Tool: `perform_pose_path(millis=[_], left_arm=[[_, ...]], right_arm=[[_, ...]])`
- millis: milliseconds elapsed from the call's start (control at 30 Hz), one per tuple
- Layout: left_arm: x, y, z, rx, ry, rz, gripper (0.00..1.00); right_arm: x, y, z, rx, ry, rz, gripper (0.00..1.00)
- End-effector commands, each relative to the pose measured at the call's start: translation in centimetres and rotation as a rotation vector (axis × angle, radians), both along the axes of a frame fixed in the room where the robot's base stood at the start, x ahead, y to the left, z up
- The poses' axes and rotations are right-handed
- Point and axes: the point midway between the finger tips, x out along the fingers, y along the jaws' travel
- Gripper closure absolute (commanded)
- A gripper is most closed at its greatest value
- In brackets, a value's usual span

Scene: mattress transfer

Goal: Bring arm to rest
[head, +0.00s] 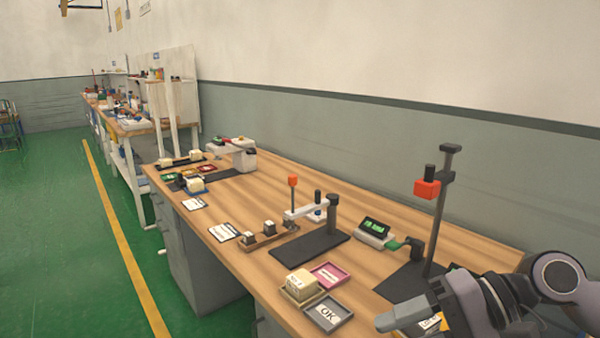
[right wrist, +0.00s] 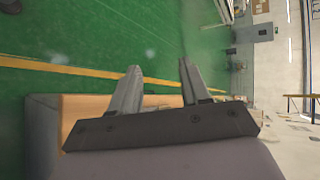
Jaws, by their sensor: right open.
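My right arm comes in at the bottom right of the head view. Its gripper (head: 402,314) is over the near right part of the wooden workbench (head: 385,207), in front of the grey OK tray's right side. In the right wrist view the two fingers of the gripper (right wrist: 160,82) stand apart with nothing between them. Green floor and a yellow line show beyond the fingers. My left gripper is in neither view.
On the bench are a grey OK tray (head: 329,314), a pink tray (head: 329,274), a cream block (head: 301,284), a black stand with a red head (head: 427,189) and a small green display (head: 376,227). The green floor (head: 60,230) at left is clear.

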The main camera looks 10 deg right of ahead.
Motion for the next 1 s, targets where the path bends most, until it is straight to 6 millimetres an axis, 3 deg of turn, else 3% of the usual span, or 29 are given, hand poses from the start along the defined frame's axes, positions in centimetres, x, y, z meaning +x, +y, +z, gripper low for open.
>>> perform_pose_path(millis=[100,200,333,467,667,867,900,1000], left_arm=[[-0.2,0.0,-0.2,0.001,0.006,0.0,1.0],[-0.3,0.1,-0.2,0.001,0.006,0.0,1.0],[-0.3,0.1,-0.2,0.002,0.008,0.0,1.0],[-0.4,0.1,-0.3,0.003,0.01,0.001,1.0],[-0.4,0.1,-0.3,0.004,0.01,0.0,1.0],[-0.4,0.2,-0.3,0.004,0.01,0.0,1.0],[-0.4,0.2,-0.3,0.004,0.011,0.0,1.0],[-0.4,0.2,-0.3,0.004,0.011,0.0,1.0]], right_arm=[[0.2,3.4,2.2,0.31,0.186,-0.127,0.54],[0.8,4.8,4.3,0.57,0.375,-0.236,0.54],[2.1,5.0,6.4,0.905,0.653,-0.371,0.54],[3.7,3.5,7.2,1.236,0.957,-0.499,0.54],[5.9,-0.6,4.7,1.75,1.449,-0.679,0.54],[5.7,-4.7,-1.9,2.292,1.915,-0.845,0.54],[5.3,-5.4,-3.6,-2.248,-1.865,0.821,0.54],[3.4,-6.6,-8.0,-2.01,-1.616,0.713,0.54]])
